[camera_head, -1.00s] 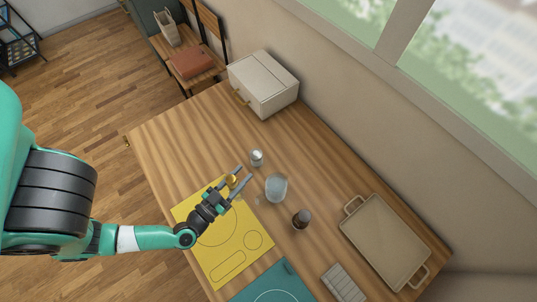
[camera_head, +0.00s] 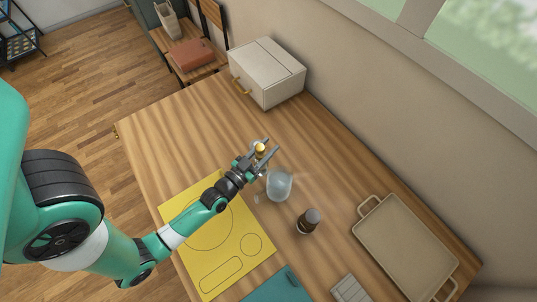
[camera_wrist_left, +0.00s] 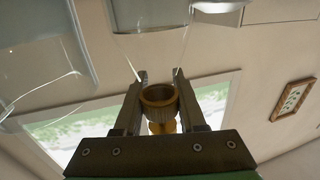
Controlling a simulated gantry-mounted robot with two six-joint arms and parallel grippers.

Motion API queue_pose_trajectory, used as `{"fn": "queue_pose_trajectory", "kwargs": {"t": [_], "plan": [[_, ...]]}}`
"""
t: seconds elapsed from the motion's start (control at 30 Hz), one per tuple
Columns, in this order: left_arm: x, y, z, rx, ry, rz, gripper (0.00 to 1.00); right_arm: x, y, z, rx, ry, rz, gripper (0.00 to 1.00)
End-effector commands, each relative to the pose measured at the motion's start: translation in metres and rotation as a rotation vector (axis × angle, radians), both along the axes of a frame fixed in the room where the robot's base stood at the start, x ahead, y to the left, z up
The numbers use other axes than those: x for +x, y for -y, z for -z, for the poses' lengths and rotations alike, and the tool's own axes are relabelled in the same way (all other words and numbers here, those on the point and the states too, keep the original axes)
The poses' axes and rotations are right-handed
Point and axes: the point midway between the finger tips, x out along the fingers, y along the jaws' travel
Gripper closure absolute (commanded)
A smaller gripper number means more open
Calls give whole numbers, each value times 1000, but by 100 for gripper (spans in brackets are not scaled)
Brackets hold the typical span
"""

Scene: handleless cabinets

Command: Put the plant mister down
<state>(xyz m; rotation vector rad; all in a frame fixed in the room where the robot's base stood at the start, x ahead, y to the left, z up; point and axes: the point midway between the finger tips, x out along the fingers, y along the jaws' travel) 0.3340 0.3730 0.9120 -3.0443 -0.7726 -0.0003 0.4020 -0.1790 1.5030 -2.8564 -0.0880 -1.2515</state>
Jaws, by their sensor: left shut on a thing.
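The plant mister (camera_head: 260,148) shows in the head view as a small brass top between the jaws of my left gripper (camera_head: 271,147). Its body is hard to make out there. In the left wrist view, the mister's brass neck (camera_wrist_left: 159,96) sits between the two fingers, with faint clear glass beyond it. My left gripper is shut on it, over the far middle part of the wooden table (camera_head: 180,130). I cannot tell how high the mister is above the table. My right gripper is not in view.
A clear glass vessel (camera_head: 279,185) stands close to the gripper, and a dark-bodied shaker (camera_head: 308,221) is nearer. A yellow mat (camera_head: 205,265), a teal board (camera_head: 280,288) and a beige tray (camera_head: 405,250) lie around. A white drawer box (camera_head: 268,72) stands at the back. The table's left part is clear.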

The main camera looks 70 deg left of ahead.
Motion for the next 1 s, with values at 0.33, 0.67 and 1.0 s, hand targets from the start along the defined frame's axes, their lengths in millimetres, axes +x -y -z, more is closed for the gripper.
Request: {"fn": "queue_pose_trajectory", "kwargs": {"t": [0.33, 0.67, 1.0], "plan": [[7, -4, 41, 0, 1, 0, 100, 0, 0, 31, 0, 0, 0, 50], [7, -4, 43, 1, 2, 0, 100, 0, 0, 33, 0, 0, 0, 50], [6, -4, 42, 0, 1, 0, 30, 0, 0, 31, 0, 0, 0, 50]]}}
